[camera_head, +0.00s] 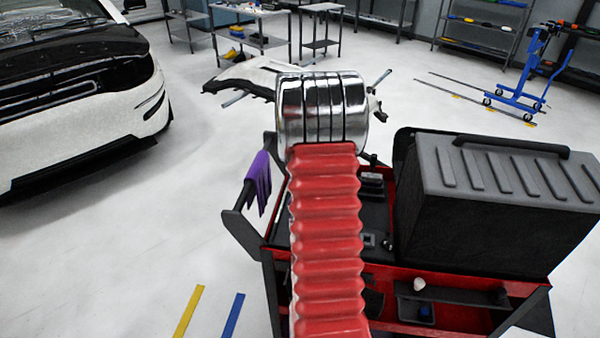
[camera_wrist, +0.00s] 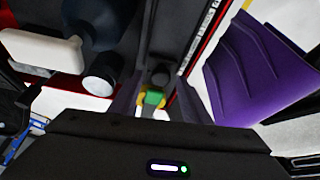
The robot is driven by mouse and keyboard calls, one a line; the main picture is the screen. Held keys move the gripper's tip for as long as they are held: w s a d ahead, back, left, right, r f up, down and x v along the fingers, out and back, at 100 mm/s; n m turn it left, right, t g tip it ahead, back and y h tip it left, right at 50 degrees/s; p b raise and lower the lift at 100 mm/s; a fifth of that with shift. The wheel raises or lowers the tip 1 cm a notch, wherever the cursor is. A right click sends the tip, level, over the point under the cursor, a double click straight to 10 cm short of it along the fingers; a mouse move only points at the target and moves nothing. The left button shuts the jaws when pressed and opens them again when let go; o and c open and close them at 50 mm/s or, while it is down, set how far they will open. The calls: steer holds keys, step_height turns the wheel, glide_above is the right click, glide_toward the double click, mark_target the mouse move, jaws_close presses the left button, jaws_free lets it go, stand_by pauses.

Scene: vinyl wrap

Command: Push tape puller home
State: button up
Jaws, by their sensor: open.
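In the wrist view, my gripper (camera_wrist: 155,88) is open, with its dark fingers on either side of a small green and yellow piece (camera_wrist: 152,98). A round dark knob lies just beyond it. I cannot tell whether this piece is the tape puller, or whether the fingers touch it. In the head view, my own red and chrome arm hides the gripper and part of the cart. No tape puller can be made out for certain in either view.
A red and black tool cart (camera_head: 440,274) carries a large grey case (camera_head: 480,205) at right. A white car stands at left, with open floor between.

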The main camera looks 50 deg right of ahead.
steer(key=shift+r, duration=0.1)
steer(key=v, duration=1.3)
steer(key=shift+a+r, duration=0.15)
steer(key=shift+r, duration=0.05)
